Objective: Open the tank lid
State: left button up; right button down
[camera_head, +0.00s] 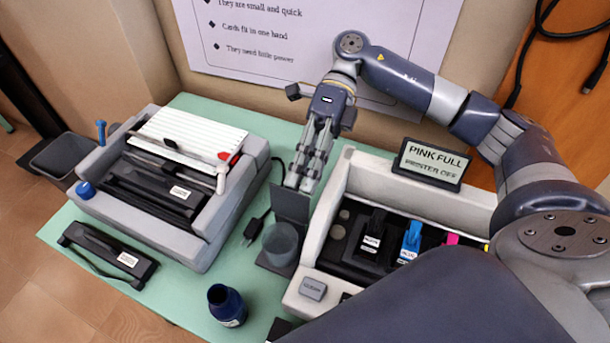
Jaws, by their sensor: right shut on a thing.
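The white printer tray (310,235) at the right holds small labelled tanks, among them a black one (371,236), a blue one (411,237) and a pink one (452,239). Left of it stands a translucent grey cup-like tank (281,243) on a dark base. A dark flat panel (290,205) stands upright behind this cup and looks like a lid. My right gripper (299,183) points down with its fingertips at the panel's top edge and is shut on it. The fingertip contact is small and partly hidden. My left gripper is not in view.
A grey machine (200,232) with a white ruled top stands at the left. A black cartridge-like part (108,255) and a dark blue bottle (227,305) are on the green mat (175,300). A sign (432,164) reads "PINK FULL". My arm hides the lower right.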

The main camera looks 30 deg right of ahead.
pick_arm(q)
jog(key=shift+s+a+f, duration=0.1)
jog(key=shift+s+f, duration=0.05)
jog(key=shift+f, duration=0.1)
pick_arm(e)
jog(key=shift+s+d+f+h, duration=0.1)
jog(key=shift+f+h, duration=0.05)
jog(key=shift+f, duration=0.4)
jog(key=shift+s+d+f+h, duration=0.1)
jog(key=shift+f+h, duration=0.05)
jog(key=shift+f, duration=0.35)
jog(key=c, duration=1.8)
grip_release()
jog(key=shift+w+a, duration=0.1)
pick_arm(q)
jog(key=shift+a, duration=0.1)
pick_arm(e)
jog(key=shift+o, duration=0.2)
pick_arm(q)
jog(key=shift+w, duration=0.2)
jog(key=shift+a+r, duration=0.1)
